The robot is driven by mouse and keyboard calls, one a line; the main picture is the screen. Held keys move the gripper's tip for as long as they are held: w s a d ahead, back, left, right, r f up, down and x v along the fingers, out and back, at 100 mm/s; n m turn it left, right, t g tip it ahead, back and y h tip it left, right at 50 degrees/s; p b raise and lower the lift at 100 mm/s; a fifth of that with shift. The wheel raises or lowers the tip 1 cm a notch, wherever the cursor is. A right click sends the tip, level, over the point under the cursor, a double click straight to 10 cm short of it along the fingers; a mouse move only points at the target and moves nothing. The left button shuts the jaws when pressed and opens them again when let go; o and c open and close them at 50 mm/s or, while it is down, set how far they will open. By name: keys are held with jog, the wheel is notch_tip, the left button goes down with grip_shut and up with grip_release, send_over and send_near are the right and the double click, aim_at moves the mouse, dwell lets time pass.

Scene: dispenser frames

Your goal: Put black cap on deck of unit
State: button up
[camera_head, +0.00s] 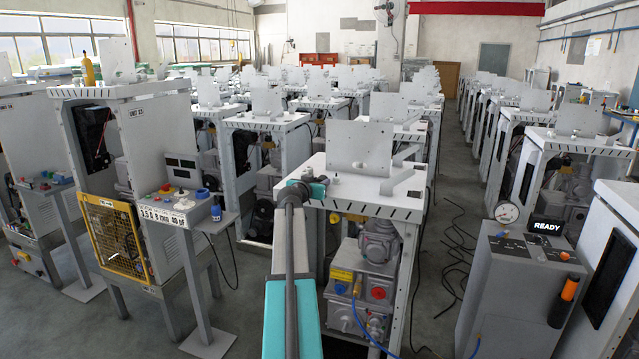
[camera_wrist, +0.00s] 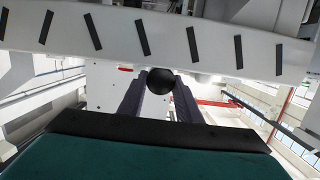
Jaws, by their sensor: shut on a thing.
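The unit's white deck (camera_head: 345,188) with dark slots along its front edge stands right ahead in the head view. In the wrist view the slotted deck edge (camera_wrist: 210,42) crosses the top of the picture. My gripper (camera_head: 314,183) is at the deck's front left corner. In the wrist view my gripper (camera_wrist: 158,98) has its two dark fingers closed around the black cap (camera_wrist: 160,80), which looks like a round black ball at the fingertips. The cap is not clearly visible in the head view. Whether it touches the deck cannot be told.
An upright white plate (camera_head: 360,147) and a slanted bracket (camera_head: 398,180) stand on the deck. A grey console with a READY display (camera_head: 547,227) is at the right. A control stand (camera_head: 183,205) is at the left. Cables lie on the aisle floor. Similar units fill the background.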

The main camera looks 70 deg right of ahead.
jog(key=shift+f, duration=0.15)
jog(key=o, duration=1)
jog(key=shift+o, duration=0.2)
jog(key=shift+r, duration=0.2)
jog(key=shift+a, duration=0.55)
jog(key=a+r+b, duration=0.2)
jog(key=a+b, duration=0.2)
jog(key=a, duration=0.6)
jog(key=shift+s+a, duration=0.25)
jog(key=shift+a, duration=0.15)
